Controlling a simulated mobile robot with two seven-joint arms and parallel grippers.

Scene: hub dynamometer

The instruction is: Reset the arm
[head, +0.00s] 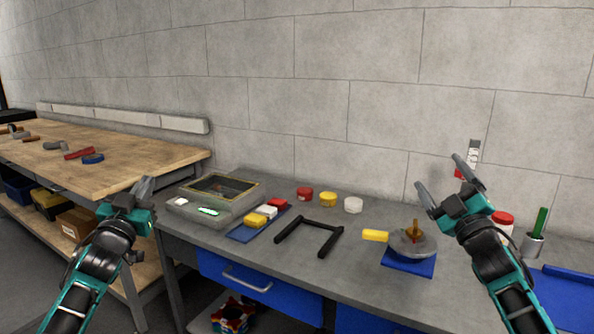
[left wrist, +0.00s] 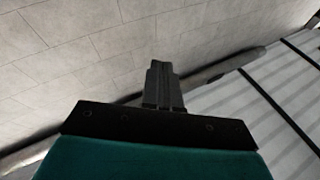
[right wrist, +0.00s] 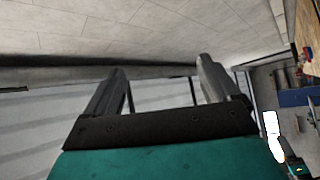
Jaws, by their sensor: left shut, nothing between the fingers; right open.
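My left gripper (head: 143,190) is shut and empty, raised at the left in front of the grey bench. In the left wrist view its two fingers (left wrist: 163,84) are pressed together. My right gripper (head: 444,178) is open and empty, raised above the right part of the bench. In the right wrist view its fingers (right wrist: 160,82) stand wide apart with nothing between them. Both grippers point upward, clear of the things on the bench. The hub dynamometer cannot be told for certain; a round grey disc with an orange-brown top (head: 414,240) sits on a blue base beside a yellow block (head: 375,236).
A wooden workbench (head: 130,157) stands at left.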

